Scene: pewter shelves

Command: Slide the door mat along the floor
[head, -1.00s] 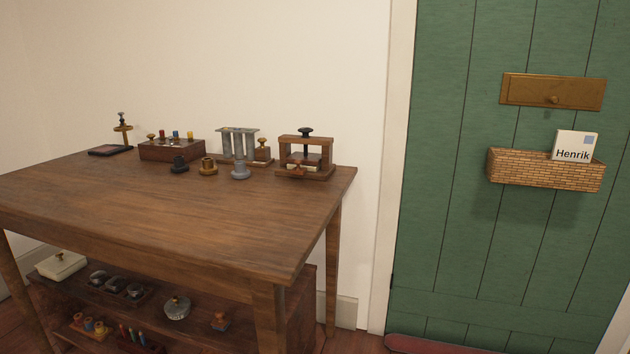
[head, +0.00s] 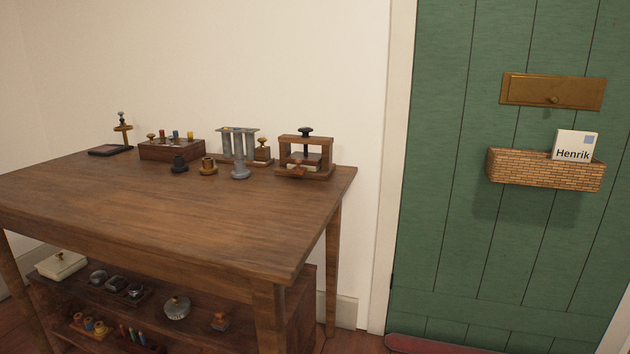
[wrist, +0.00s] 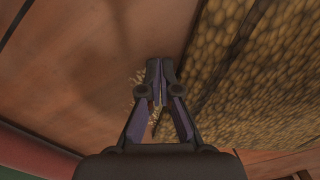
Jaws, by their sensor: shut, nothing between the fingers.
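The door mat (wrist: 250,85) shows in the wrist view as a brown, coarse, pebbly-textured surface filling the right side, with a dark edge running diagonally past my gripper. My gripper (wrist: 159,66) is shut and empty, its fingertips together beside the mat's left edge. I cannot tell whether they touch the mat. A small tan bristly patch shows by the left finger, partly hidden by it. My gripper is not in the head view, and I cannot make out the mat there.
Reddish-brown floor (wrist: 80,70) lies bare left of my gripper. In the head view, a green door (head: 455,200) stands at right with a dark red strip (head: 430,345) at its foot. A wooden table (head: 170,210) with small items and a lower shelf stands left.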

